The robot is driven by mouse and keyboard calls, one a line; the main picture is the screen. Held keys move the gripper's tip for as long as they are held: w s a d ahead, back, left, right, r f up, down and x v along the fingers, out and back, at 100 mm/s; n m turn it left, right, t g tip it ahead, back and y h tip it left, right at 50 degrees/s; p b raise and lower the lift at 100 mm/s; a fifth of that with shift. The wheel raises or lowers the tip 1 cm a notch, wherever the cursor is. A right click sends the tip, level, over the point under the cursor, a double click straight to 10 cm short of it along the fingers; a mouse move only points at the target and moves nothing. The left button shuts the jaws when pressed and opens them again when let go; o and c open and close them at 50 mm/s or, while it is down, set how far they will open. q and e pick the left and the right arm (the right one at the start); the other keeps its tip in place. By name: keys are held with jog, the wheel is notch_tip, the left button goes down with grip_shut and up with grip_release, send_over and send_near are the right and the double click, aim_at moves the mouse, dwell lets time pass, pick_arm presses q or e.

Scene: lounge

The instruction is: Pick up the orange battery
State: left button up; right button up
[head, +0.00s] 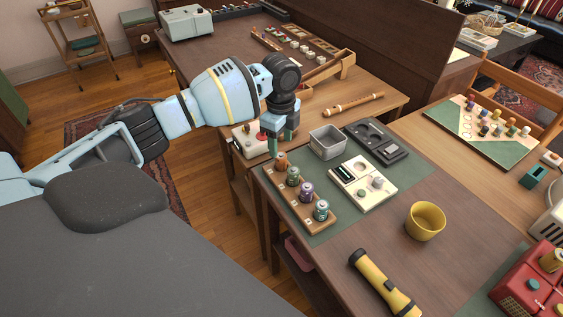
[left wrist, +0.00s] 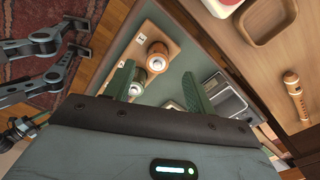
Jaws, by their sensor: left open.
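The orange battery (head: 281,161) stands upright at the far end of a wooden rack (head: 299,208) on the green mat. Green, purple and teal batteries stand in line with it, nearer to me. My left gripper (head: 283,143) points down just above the orange battery, open. In the left wrist view, the orange battery (left wrist: 158,52) shows beyond and between the two green fingers (left wrist: 158,88), with another battery (left wrist: 138,80) beside it. The jaws are not closed on anything. My right gripper is out of view.
A grey bin (head: 327,143), a dark tray (head: 377,141) and a cream device (head: 362,184) sit right of the rack. A flute (head: 353,104) lies behind.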

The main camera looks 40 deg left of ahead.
aim_at(281, 155)
pick_arm(q)
jog(key=shift+s+d+f, duration=0.1)
jog(key=shift+f, duration=1.2)
jog(key=shift+s+f, duration=0.1)
jog(key=shift+f, duration=1.15)
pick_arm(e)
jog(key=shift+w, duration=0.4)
pick_arm(q)
jog(key=shift+c, duration=0.4)
jog(key=c, duration=1)
jog(key=shift+c, duration=0.2)
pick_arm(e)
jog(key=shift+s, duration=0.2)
pick_arm(q)
jog(key=shift+r, duration=0.15)
